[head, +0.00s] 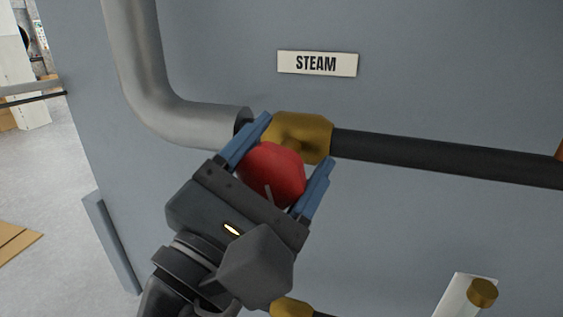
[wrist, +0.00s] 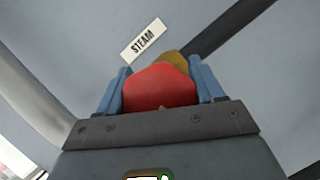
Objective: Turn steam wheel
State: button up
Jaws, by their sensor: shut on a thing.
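The red steam wheel (head: 272,174) sits on a brass valve body (head: 312,138) below a white STEAM label (head: 317,63). My gripper (head: 292,144) has its blue fingers on either side of the red wheel and is shut on it. In the wrist view the red wheel (wrist: 159,88) fills the space between the blue fingers (wrist: 162,88), with the brass valve (wrist: 175,60) just behind it. The gripper body hides the lower part of the wheel.
A thick grey pipe (head: 137,50) bends in from the left to the valve. A black pipe (head: 440,157) runs right from it along the grey wall panel (head: 440,90). Another brass fitting (head: 291,308) and a white part with a brass knob (head: 482,292) lie below.

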aim_at(262, 186)
jog(key=m+g, duration=0.1)
jog(key=m, duration=0.2)
jog(key=m+g+h, duration=0.1)
jog(key=m, duration=0.2)
jog(key=shift+d+f+g, duration=0.1)
jog(key=shift+f+g, duration=0.1)
jog(key=shift+g, duration=0.1)
jog(key=shift+m, duration=0.4)
jog(key=o, duration=1)
jog(key=shift+s, duration=0.1)
jog(key=b+v, duration=0.1)
jog(key=v, duration=0.6)
jog(key=shift+s+a+f+b, duration=0.15)
jog(key=shift+s+a+b, duration=0.1)
jog(key=shift+b, duration=0.15)
